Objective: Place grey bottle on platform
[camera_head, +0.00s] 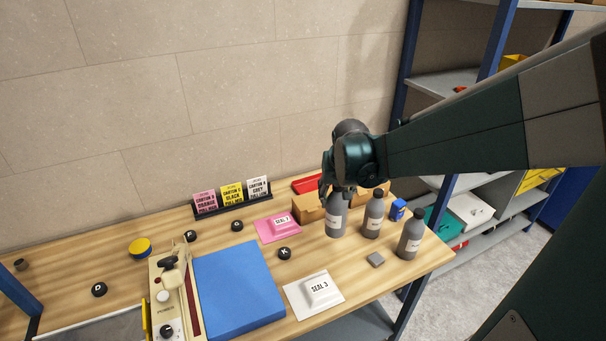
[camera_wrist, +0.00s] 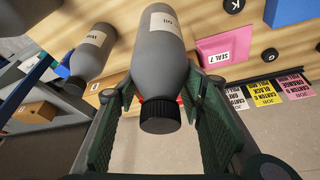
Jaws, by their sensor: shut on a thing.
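My gripper (camera_head: 338,192) is shut on a grey bottle (camera_head: 336,222) with a pale label, from above near its neck. In the wrist view the bottle (camera_wrist: 157,45) sits between both fingers (camera_wrist: 160,92), its black cap toward me. The bottle is upright at the table's right part; I cannot tell whether its base touches the wood. Two more grey bottles stand to its right, a middle one (camera_head: 373,215) and a front one (camera_head: 410,235). A flat blue slab (camera_head: 238,285) lies left of them; I cannot tell whether it is the platform.
A pink SEAL 7 pad (camera_head: 278,228) and a white SEAL 3 pad (camera_head: 314,294) lie between slab and bottles. A press device (camera_head: 172,295) stands left of the slab. Black lettered knobs, a card rack (camera_head: 232,199), brown boxes (camera_head: 307,208) and a small blue object (camera_head: 398,209) are nearby.

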